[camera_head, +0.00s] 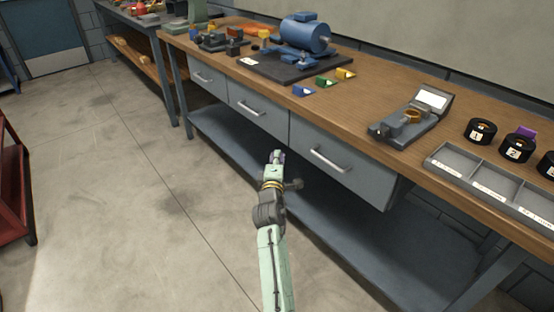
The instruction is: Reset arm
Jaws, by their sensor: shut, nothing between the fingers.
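My arm (273,262) reaches forward from the bottom of the view, pale green with a dark grey joint. My gripper (277,155) is at its far end, small in the picture, shut and empty. It is in front of the workbench drawers, below the level of the bench top in the picture, and touches nothing that I can see. The wooden workbench (374,94) runs from the upper left to the right. A blue motor-like casing (306,33) sits on a dark plate (272,69) on it.
Small blue, green and yellow holders (325,81) lie by the plate. A grey device with a screen (432,98), numbered black rings (481,131) and a grey divided tray (486,172) are on the right. A red cart (14,190) stands at left. The floor (120,190) between is clear.

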